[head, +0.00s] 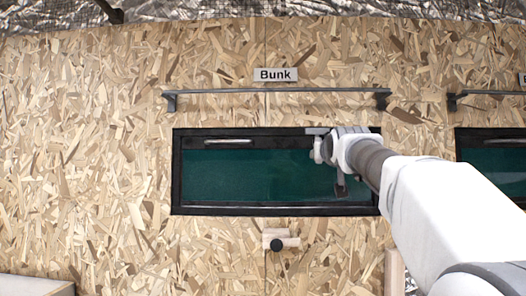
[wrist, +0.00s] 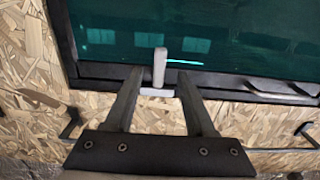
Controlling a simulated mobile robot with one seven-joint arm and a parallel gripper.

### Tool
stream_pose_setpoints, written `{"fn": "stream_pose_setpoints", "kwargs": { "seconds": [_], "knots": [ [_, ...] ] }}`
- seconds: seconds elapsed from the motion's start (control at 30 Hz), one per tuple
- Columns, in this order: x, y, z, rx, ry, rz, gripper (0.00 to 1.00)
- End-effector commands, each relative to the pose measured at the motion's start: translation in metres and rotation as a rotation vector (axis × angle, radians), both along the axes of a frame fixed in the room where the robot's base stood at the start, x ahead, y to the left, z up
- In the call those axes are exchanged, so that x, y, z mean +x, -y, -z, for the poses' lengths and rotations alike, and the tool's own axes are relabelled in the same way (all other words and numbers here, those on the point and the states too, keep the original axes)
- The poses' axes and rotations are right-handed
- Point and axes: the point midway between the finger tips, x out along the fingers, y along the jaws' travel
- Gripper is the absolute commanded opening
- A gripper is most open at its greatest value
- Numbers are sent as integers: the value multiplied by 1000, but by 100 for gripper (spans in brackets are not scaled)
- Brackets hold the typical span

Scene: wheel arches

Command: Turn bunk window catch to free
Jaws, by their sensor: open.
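The bunk window (head: 250,175) is a dark green pane in a black frame, set in a chipboard wall under a "Bunk" label (head: 275,74). In the wrist view, the window catch is a light grey lever (wrist: 159,66) on a pale base (wrist: 157,92) at the frame's edge, pointing over the glass. My gripper (wrist: 161,78) is open, its two fingers on either side of the catch with gaps visible.
A grey rail (head: 275,91) on brackets runs above the window. A light bar (head: 230,141) is on its upper left. A black knob (head: 277,245) on a wooden block sits below. Another window (head: 495,160) is at the right, partly behind my arm.

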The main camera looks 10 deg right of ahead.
Motion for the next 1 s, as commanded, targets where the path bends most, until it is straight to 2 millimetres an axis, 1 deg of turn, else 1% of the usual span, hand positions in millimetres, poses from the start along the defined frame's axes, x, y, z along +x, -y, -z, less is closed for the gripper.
{"fn": "stream_pose_setpoints", "kwargs": {
  "seconds": [0.03, 0.1, 0.2, 0.33, 0.5, 0.77, 0.8, 0.97, 1.0],
  "knots": [
    [10, 2, -3, 1, -2, -1, 55],
    [21, 4, -2, 2, -2, -1, 55],
    [35, 6, -2, 0, -2, -1, 55],
    [47, 9, -1, 0, -2, 0, 55],
    [55, 11, 0, 1, -1, 0, 55],
    [56, 11, 0, 1, 0, 0, 55],
    [56, 11, 0, 1, 0, 0, 53],
    [56, 11, 0, 1, 0, 0, 24],
    [56, 11, 0, 1, 0, 0, 17]
  ]
}}
